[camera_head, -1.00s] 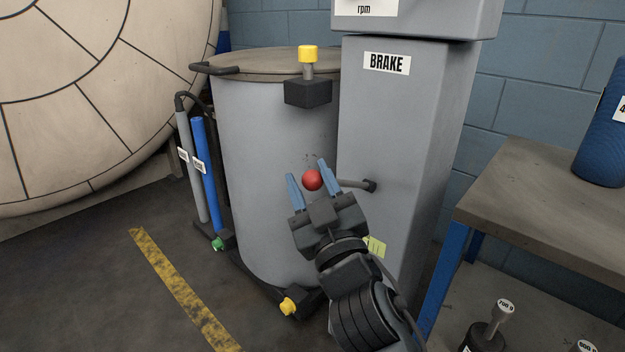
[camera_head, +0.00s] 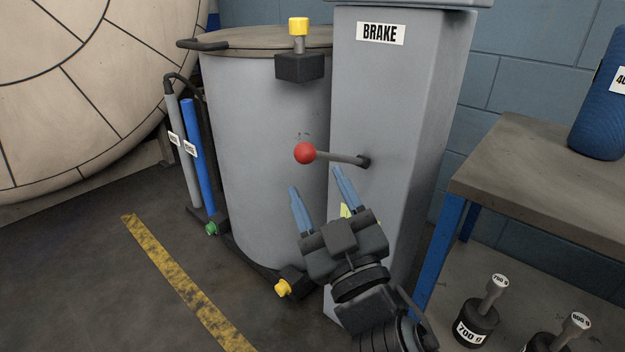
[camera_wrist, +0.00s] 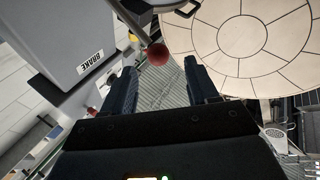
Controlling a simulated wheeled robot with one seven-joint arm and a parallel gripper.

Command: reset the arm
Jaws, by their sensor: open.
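My gripper (camera_head: 318,184) is open and empty, with its two blue fingers apart, in front of the grey cabinet and the drum. The brake lever's red ball (camera_head: 305,153) is above the fingertips in the head view, apart from them. Its grey rod (camera_head: 343,159) runs right into the cabinet marked BRAKE (camera_head: 400,100). In the wrist view the red ball (camera_wrist: 157,54) shows beyond the fingers, nearer the left one, and nothing is between the jaws.
A grey drum (camera_head: 255,150) with a yellow-topped black box (camera_head: 299,66) stands left of the cabinet. A table (camera_head: 530,160) with a blue roll (camera_head: 603,110) is at right, weights (camera_head: 476,325) below it. Blue and grey pipes (camera_head: 202,165) stand left. The floor beside the yellow stripe (camera_head: 180,280) is clear.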

